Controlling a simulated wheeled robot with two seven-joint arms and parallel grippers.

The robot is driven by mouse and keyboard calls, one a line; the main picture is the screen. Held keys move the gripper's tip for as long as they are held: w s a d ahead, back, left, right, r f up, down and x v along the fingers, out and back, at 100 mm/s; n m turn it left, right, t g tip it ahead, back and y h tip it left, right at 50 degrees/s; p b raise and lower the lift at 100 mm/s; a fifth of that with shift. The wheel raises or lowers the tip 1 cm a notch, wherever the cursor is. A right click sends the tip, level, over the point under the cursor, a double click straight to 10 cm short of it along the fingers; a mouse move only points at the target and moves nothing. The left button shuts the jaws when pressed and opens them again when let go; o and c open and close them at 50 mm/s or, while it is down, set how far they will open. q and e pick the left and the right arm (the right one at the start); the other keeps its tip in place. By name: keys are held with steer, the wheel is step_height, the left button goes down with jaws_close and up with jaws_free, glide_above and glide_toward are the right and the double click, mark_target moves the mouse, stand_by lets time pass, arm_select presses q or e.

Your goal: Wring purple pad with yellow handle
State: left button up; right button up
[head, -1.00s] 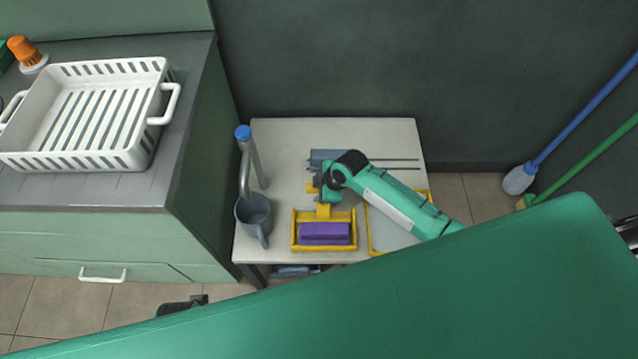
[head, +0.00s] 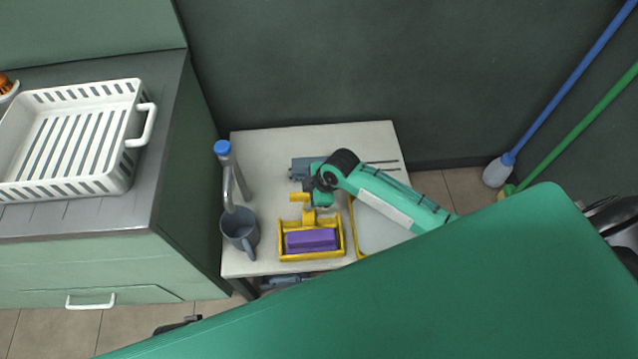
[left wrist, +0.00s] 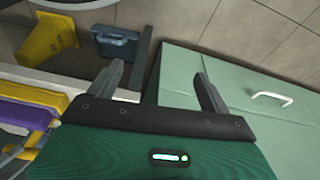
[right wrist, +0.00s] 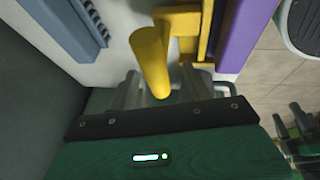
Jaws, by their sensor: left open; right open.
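The purple pad (head: 311,240) sits in a yellow frame on the small white table. It also shows at the left edge of the left wrist view (left wrist: 30,94). The yellow handle (head: 299,197) rises behind the frame, partly hidden by my right gripper. My right gripper (head: 313,192) is open at the handle. In the right wrist view the handle (right wrist: 150,58) reaches down between the open fingers (right wrist: 162,88); I cannot tell whether they touch it. My left gripper (left wrist: 160,73) is open and empty, low beside the table and the green cabinet.
A grey mug (head: 240,232) stands beside a blue-topped metal pipe (head: 234,175) left of the press. A white basket (head: 70,145) sits on the counter.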

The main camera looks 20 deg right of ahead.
arm_select(q)
steer(key=f, duration=0.1)
steer(key=f+p, duration=0.1)
steer(key=f, duration=0.1)
steer(key=shift+s, duration=0.35)
arm_select(e)
steer(key=v, duration=0.9)
steer(key=shift+s, duration=0.1)
